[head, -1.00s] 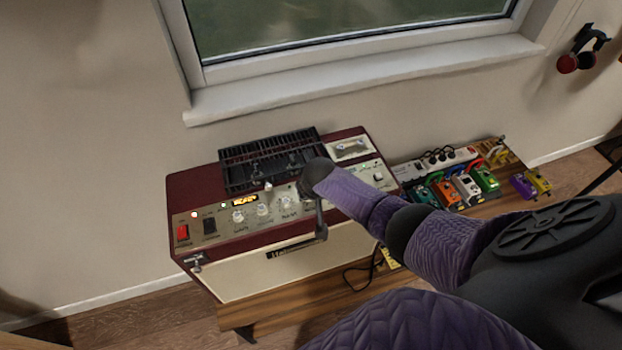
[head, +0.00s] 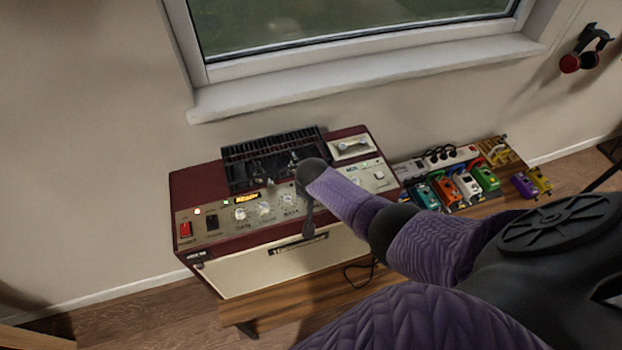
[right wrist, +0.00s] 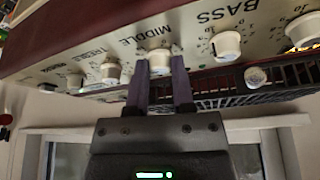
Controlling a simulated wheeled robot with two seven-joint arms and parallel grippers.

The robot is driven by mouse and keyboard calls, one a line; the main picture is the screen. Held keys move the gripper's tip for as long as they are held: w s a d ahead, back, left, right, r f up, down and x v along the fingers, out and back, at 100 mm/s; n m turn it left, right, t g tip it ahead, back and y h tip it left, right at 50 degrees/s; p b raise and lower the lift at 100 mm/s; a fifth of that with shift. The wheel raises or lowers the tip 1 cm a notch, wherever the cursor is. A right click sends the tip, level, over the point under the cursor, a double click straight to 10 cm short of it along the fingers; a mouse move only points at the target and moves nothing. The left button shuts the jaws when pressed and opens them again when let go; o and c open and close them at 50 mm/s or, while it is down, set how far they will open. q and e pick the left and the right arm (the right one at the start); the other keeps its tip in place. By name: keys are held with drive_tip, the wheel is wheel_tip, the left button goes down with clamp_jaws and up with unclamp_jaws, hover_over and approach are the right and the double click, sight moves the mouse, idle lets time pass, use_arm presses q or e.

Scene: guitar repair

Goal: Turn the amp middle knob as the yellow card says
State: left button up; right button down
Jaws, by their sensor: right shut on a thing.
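The dark red amp (head: 330,243) stands on a wooden bench, with its row of white knobs along a cream panel. In the right wrist view the label MIDDLE reads upside down, with the white middle knob (right wrist: 159,58) beside it. My right gripper (right wrist: 160,70) has one finger on each side of this knob and is shut on it. In the head view my right arm covers the gripper and part of the panel. No yellow card can be made out now. My left gripper is not in view.
The bass knob (right wrist: 226,45) and the treble knob (right wrist: 110,73) flank the middle knob closely. A black grille (head: 270,152) lies on the amp's top. Coloured pedals (head: 466,186) stand to the right, under the window sill (head: 350,73).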

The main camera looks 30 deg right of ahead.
drive_tip(key=shift+c, duration=2.4)
unclamp_jaws()
drive_tip(key=p+v, duration=0.6)
drive_tip(key=v, duration=0.4)
